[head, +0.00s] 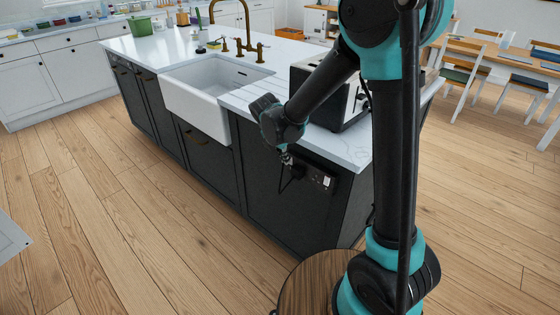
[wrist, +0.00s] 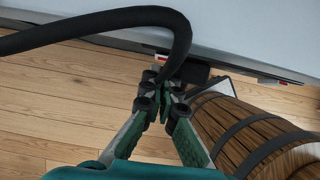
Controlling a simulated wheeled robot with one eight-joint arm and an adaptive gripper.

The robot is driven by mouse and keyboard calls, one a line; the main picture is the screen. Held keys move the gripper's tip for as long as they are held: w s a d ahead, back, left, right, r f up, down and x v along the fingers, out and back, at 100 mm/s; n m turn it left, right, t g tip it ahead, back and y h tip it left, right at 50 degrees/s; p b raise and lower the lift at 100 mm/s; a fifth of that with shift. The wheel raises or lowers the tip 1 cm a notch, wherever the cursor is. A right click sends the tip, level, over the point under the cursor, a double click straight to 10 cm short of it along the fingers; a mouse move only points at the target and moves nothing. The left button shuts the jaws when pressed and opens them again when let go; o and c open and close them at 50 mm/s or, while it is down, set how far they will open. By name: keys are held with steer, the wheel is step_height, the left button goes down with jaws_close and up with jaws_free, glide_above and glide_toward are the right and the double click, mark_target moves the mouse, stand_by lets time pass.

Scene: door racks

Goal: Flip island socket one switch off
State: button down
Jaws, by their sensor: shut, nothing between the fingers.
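The island socket (head: 318,178) is a dark plate with small white marks, set in the dark end panel of the island under the white worktop. My gripper (head: 288,160) is at the left part of this plate in the head view, pointing down at it; I cannot tell whether it touches. In the wrist view my gripper (wrist: 168,98) has its green and black fingers closed together, with nothing between them. A dark plug-like block (wrist: 192,73) and small red marks (wrist: 162,57) lie just beyond the fingertips. The switch positions are too small to read.
A black cable (wrist: 120,18) arches across the wrist view to near the fingertips. A wooden barrel (wrist: 235,125) stands close at right. A black and silver toaster (head: 340,95) stands on the island worktop (head: 347,148). Wooden floor (head: 120,230) left of the island is clear.

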steer(key=shift+w, duration=0.1)
steer(key=shift+w+d+r, duration=0.1)
steer(key=shift+w+d, duration=0.15)
stand_by(0.3)
steer(key=shift+r, duration=0.15)
steer(key=shift+r, duration=0.65)
steer(key=v, duration=1.1)
steer(key=shift+s+a, duration=0.4)
steer(key=shift+s, duration=0.05)
